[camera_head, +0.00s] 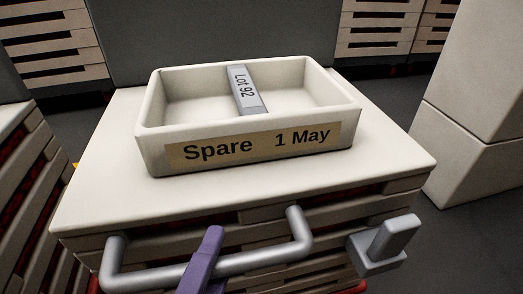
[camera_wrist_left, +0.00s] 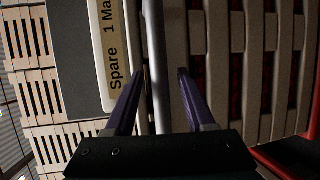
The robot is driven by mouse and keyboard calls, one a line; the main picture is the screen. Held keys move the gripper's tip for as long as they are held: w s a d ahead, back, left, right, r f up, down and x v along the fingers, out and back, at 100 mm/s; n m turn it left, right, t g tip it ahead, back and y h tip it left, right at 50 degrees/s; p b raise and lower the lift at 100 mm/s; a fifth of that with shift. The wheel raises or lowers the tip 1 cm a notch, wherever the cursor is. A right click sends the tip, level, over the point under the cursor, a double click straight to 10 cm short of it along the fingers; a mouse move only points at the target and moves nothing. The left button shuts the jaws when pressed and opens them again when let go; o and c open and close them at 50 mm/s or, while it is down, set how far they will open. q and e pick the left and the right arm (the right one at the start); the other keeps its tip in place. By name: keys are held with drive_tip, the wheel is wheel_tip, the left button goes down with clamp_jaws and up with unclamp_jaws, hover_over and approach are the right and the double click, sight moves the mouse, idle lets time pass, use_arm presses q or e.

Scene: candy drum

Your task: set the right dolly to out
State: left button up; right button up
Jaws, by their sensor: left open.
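A slatted dolly with a pale flat top (camera_head: 100,190) stands in front of me in the head view, with a grey bar handle (camera_head: 265,258) across its front. Another slatted dolly (camera_head: 22,190) shows at the left edge. My left gripper (camera_head: 209,255) has purple fingers and is at the handle, left of its middle. In the left wrist view my left gripper (camera_wrist_left: 161,75) is open, with the handle bar (camera_wrist_left: 156,60) running between its fingers, not clamped. My right gripper is not in view.
A cream tray (camera_head: 160,155) labelled "Spare 1 May", with a grey "Lot 92" divider (camera_head: 243,88), sits on the dolly's top. A grey block-like fitting (camera_head: 385,248) sticks out right of the handle. A pale block stack (camera_head: 480,130) stands at right.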

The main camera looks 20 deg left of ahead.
use_arm(q)
drive_tip(key=p+v, duration=0.2)
drive_tip(key=v, duration=0.8)
